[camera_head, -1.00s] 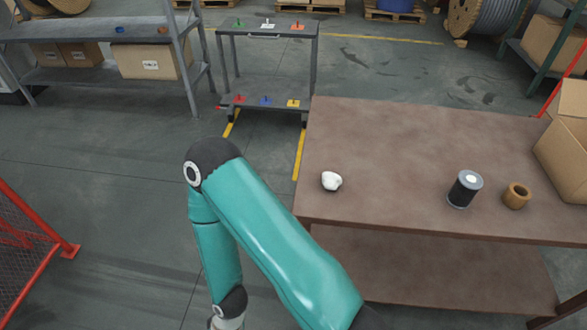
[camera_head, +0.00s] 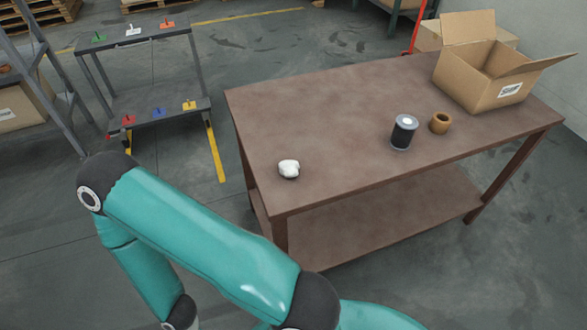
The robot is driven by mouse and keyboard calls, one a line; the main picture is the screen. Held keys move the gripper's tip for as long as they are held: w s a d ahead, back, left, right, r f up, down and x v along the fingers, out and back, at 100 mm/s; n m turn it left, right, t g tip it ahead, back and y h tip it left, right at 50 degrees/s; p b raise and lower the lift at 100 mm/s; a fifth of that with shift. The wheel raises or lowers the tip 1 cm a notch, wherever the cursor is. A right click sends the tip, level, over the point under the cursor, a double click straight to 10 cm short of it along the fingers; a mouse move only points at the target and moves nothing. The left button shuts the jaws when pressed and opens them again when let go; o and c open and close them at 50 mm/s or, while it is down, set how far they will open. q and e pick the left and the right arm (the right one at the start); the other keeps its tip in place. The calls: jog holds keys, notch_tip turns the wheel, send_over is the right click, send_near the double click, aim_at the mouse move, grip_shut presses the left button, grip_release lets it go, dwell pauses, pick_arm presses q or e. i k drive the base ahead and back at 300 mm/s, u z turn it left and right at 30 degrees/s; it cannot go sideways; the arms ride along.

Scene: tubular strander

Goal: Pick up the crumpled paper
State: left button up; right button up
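The crumpled paper (camera_head: 289,169) is a small white lump on the brown table (camera_head: 330,115), close to its near left edge. My teal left arm crosses the lower left of the view, in front of the table and below the paper. Its gripper is out of the frame, past the bottom edge. My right gripper is not in view either. Nothing touches the paper.
A dark can (camera_head: 404,131) and a brown ring-shaped piece (camera_head: 440,123) stand right of the paper. An open cardboard box (camera_head: 484,90) sits at the table's right end. A grey cart (camera_head: 160,103) with coloured pieces stands left, beyond a floor gap.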

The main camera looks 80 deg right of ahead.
aim_at(289, 169)
jog(key=u, duration=0.45)
jog(key=i, duration=0.15)
jog(key=u, duration=3.55)
jog(key=i, duration=0.6)
jog(key=u, duration=5.7)
jog(key=i, duration=0.5)
